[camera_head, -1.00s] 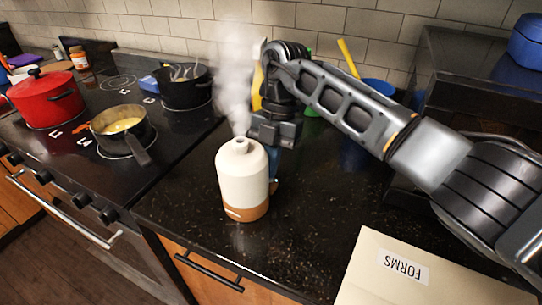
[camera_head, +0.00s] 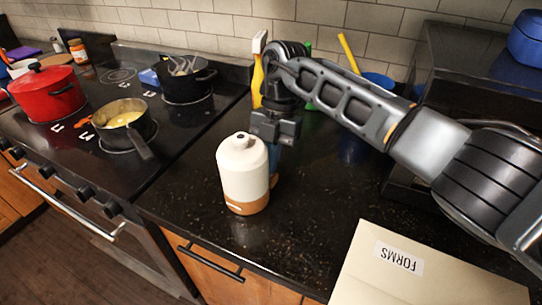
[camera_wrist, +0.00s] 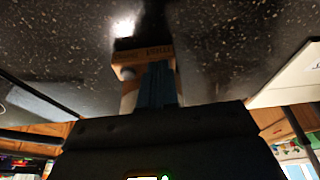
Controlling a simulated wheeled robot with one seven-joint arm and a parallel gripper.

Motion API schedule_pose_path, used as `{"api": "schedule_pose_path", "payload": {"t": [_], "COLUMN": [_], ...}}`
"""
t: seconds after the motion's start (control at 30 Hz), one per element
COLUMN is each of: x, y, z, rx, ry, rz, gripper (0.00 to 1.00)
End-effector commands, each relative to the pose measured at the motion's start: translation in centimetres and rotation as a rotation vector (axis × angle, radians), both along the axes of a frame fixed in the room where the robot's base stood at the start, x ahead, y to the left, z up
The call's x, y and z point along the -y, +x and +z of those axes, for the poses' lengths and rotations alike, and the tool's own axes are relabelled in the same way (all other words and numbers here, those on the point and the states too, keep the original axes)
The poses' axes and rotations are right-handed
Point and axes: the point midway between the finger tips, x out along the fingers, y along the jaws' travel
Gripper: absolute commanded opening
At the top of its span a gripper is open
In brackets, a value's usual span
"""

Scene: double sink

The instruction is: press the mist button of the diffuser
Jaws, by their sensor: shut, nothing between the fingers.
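The diffuser (camera_head: 243,170), a white bottle shape with a wood-coloured base, stands upright on the black counter near its front edge. No mist rises from its top. My gripper (camera_head: 274,160) points down behind its right side, with the fingertips partly hidden by the diffuser. In the wrist view the shut blue-grey fingers (camera_wrist: 158,84) are empty and lie against or just before the diffuser's lettered base (camera_wrist: 142,56). A round pale button (camera_wrist: 127,73) shows on the base beside the fingers. Whether the fingers touch the diffuser I cannot tell.
A stove at the left holds a red pot (camera_head: 48,93), a saucepan (camera_head: 124,123) and a black pot (camera_head: 186,80). A folder marked FORMS (camera_head: 425,270) lies at the front right. A dark appliance (camera_head: 465,80) stands at the back right. Counter right of the diffuser is clear.

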Motion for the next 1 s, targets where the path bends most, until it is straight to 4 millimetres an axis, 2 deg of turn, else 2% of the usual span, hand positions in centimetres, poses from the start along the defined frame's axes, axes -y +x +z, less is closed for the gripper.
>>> {"api": "schedule_pose_path", "payload": {"t": [0.37, 0.6, 1.0], "x": [0.8, 1.1, 1.1], "y": [1.4, 2.2, 2.2], "z": [5.7, 7.3, 7.6], "rx": [0.007, 0.008, 0.009], "ry": [0.002, 0.006, 0.007], "rz": [-0.002, -0.001, 0.000], "gripper": [0.00, 0.00, 0.00]}}
